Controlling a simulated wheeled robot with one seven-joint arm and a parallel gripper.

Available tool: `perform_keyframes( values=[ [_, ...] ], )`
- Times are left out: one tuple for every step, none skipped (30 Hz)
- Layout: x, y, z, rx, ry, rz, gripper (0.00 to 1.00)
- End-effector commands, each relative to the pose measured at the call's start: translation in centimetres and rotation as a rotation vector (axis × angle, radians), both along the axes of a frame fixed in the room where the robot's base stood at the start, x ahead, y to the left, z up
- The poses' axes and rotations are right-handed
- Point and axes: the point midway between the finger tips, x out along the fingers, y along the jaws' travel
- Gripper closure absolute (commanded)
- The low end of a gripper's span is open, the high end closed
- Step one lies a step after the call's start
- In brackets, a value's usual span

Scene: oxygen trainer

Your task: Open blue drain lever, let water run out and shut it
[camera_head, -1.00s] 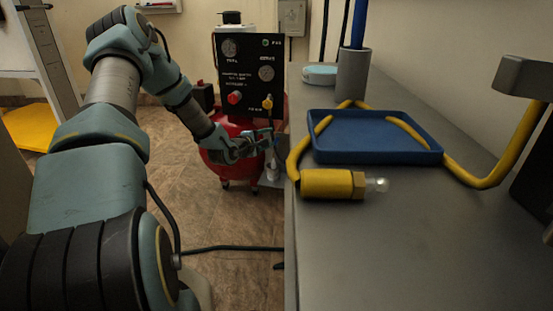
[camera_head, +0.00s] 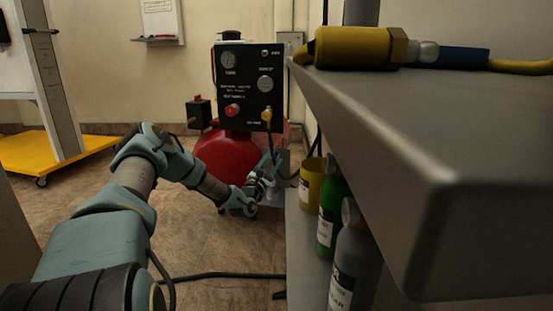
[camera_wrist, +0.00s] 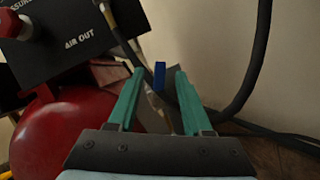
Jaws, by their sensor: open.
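The blue drain lever (camera_wrist: 159,75) shows in the wrist view as a small upright blue piece. It lies between the two green fingers of my gripper (camera_wrist: 159,85) in that picture, with a gap on each side. How far it is beyond the fingertips I cannot tell. In the head view my gripper (camera_head: 271,165) is low beside the right side of the red tank (camera_head: 222,156), and the lever cannot be made out there. My gripper is open and holds nothing. No running water shows.
A black gauge panel (camera_head: 248,88) stands over the tank. A black hose (camera_wrist: 258,60) curves down right of my fingers. The grey bench (camera_head: 440,190) fills the right, with a yellow container (camera_head: 312,184) and bottles (camera_head: 330,212) below.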

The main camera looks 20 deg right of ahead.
Motion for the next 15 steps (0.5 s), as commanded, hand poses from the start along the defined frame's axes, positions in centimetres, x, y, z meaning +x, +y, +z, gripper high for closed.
perform_keyframes(
  values=[
    [0.6,-0.6,0.1,0.0,-0.004,0.0,0.5],
    [1.0,-0.9,0.3,0.0,-0.004,0.002,0.5],
    [1.4,-1.2,0.5,0.0,-0.004,0.0,0.5],
    [1.7,-1.5,0.7,0.0,-0.004,0.0,0.5],
    [1.9,-1.7,0.8,0.0,-0.002,-0.001,0.5],
    [2.3,-2.0,0.9,0.0,-0.002,-0.001,0.5],
    [2.5,-2.1,1.0,0.0,-0.003,0.001,0.5],
    [2.6,-2.2,1.1,0.0,-0.002,0.001,0.5],
    [2.8,-2.4,1.2,0.001,-0.001,0.0,0.5],
    [2.9,-2.5,1.3,0.001,-0.001,0.0,0.5],
    [3.0,-2.5,1.4,0.001,-0.001,0.0,0.5],
    [3.1,-2.6,1.4,0.001,0.0,0.001,0.5],
    [3.1,-2.6,1.4,0.001,0.0,0.001,0.5],
    [3.1,-2.6,1.5,0.0,0.001,0.0,0.5],
    [3.1,-2.6,1.5,0.0,0.001,0.0,0.5]
  ],
)
